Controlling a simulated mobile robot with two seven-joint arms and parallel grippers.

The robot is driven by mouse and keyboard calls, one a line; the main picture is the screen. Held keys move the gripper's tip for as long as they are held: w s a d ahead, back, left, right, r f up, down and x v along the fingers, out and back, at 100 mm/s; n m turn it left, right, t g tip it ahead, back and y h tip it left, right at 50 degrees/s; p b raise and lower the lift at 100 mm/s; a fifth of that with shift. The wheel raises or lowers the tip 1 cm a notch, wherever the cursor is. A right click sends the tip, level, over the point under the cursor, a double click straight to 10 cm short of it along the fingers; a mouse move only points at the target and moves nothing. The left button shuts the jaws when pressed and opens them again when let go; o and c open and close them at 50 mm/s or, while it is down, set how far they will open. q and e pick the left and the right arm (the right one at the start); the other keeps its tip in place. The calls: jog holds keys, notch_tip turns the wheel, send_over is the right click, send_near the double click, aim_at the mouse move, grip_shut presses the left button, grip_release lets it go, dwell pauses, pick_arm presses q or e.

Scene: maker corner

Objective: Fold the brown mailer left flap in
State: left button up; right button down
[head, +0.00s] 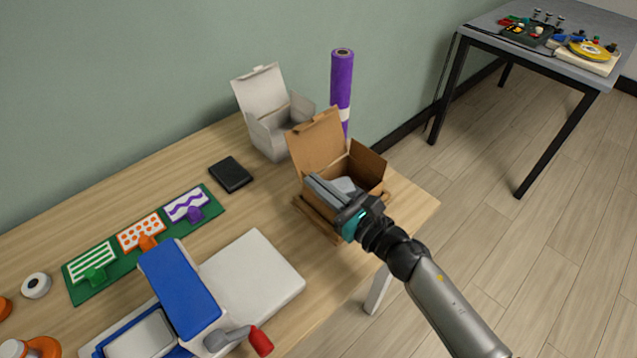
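The brown mailer (317,142) stands open near the right end of the wooden table, its lid raised at the back. Its right flap (368,165) stands up and outward. Brown cardboard (318,222) also shows low at its front left; I cannot tell whether this is the left flap or the front panel. My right gripper (318,188) is over the mailer's front left side, its fingers pointing left. It hides much of the opening and the left flap area. I cannot tell whether its fingers are apart or touch the cardboard. My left gripper is out of view.
A white open box (265,135) and an upright purple roll (341,85) stand behind the mailer. A black wallet-like item (230,174), a green board with stamps (145,243) and a blue-and-white machine (180,290) lie left. The table's right edge is close.

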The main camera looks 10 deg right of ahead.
jog(key=shift+d, duration=0.1)
jog(key=shift+w+d+f+m, duration=0.1)
jog(key=shift+w+d+m, duration=0.2)
jog(key=shift+m, duration=0.85)
jog(key=shift+w+d+f+m, duration=0.1)
jog(key=shift+w+d+m, duration=0.2)
jog(key=shift+m, duration=0.8)
jog(key=shift+w+d+f+m, duration=0.15)
jog(key=shift+d+m, duration=0.25)
jog(key=shift+m, duration=0.75)
jog(key=shift+w, duration=0.1)
jog(key=c, duration=1.1)
grip_release()
jog(key=shift+d, duration=0.1)
jog(key=v, duration=1.5)
